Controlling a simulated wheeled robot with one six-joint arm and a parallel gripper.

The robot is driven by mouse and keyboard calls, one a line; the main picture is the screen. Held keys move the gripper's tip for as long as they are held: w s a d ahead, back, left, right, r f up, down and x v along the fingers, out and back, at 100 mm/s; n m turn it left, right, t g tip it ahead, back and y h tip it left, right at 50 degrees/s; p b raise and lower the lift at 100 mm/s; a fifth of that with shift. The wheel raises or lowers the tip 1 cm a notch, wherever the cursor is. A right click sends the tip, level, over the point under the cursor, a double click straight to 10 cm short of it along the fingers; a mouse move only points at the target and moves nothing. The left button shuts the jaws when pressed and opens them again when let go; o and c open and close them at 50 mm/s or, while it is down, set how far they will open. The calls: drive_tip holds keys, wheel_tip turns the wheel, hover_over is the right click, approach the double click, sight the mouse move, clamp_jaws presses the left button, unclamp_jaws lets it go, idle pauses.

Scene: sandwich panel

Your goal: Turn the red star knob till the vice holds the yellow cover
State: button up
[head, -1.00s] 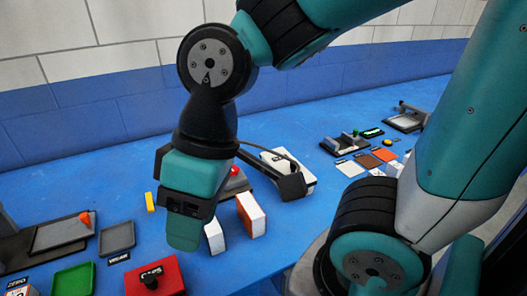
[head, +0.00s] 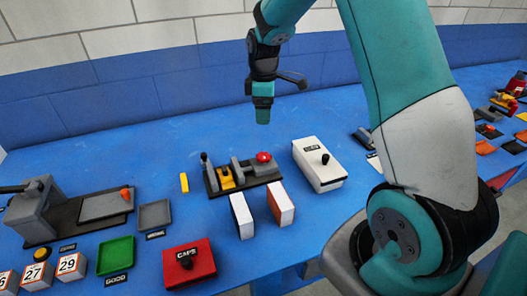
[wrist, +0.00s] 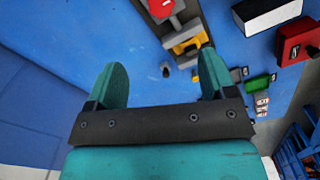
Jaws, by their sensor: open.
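The dark grey vice (head: 246,177) stands on the blue table in the head view. Its red star knob (head: 264,157) is on the right end. The yellow cover (head: 227,179) sits in its left part; whether the jaws touch it I cannot tell. In the wrist view the red knob (wrist: 160,8) is at the top edge, partly cut off, with the yellow cover (wrist: 188,42) below it. My gripper (head: 263,116) points down in the air, above and behind the vice. In the wrist view its two fingers (wrist: 162,76) are wide apart with nothing between them.
A white box (head: 318,165) with a black knob stands right of the vice. A yellow bar (head: 184,183) lies to the left. A red CAPS box (head: 188,264) is nearer. Table behind the vice is clear.

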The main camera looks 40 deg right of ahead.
sight(263, 156)
wheel_tip(263, 156, down, 16)
drive_tip(key=p, duration=0.2)
drive_tip(key=shift+a+f+p, duration=0.1)
drive_tip(key=shift+f+p, duration=0.05)
drive_tip(key=shift+p, duration=0.15)
drive_tip(key=c, duration=0.9)
